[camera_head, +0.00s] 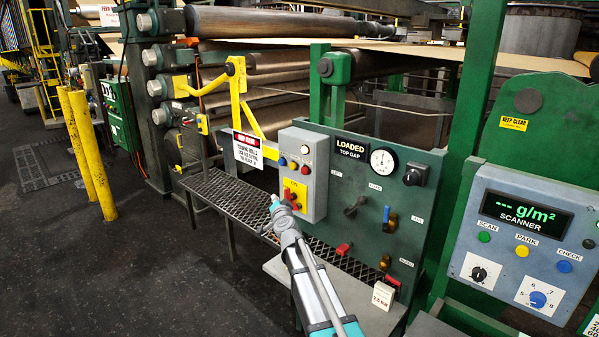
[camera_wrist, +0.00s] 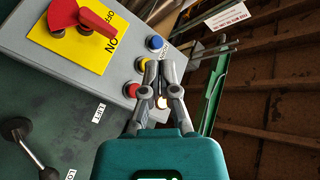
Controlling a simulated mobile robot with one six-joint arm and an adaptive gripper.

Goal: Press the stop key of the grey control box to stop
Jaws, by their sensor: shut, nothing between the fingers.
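The grey control box (camera_head: 314,187) stands at the left end of the green panel. Its face has a red button (camera_head: 305,170), a yellow button, a blue button (camera_head: 282,161) and a pale lamp (camera_head: 305,149). In the wrist view the red button (camera_wrist: 131,90), yellow button (camera_wrist: 142,64) and blue button (camera_wrist: 155,42) lie left of my fingers, and the pale lamp (camera_wrist: 162,102) shows between them. I cannot read which is the stop key. My gripper (camera_wrist: 160,72) is shut and empty in front of the box; contact cannot be told. In the head view it (camera_head: 275,203) is by the box's lower left.
A red rotary switch (camera_head: 291,194) on a yellow plate is low on the box. The green panel (camera_head: 345,222) carries levers and a gauge. A yellow bracket (camera_head: 239,85) and a warning sign (camera_head: 247,149) stand left of the box. The scanner console (camera_head: 478,230) is at the right.

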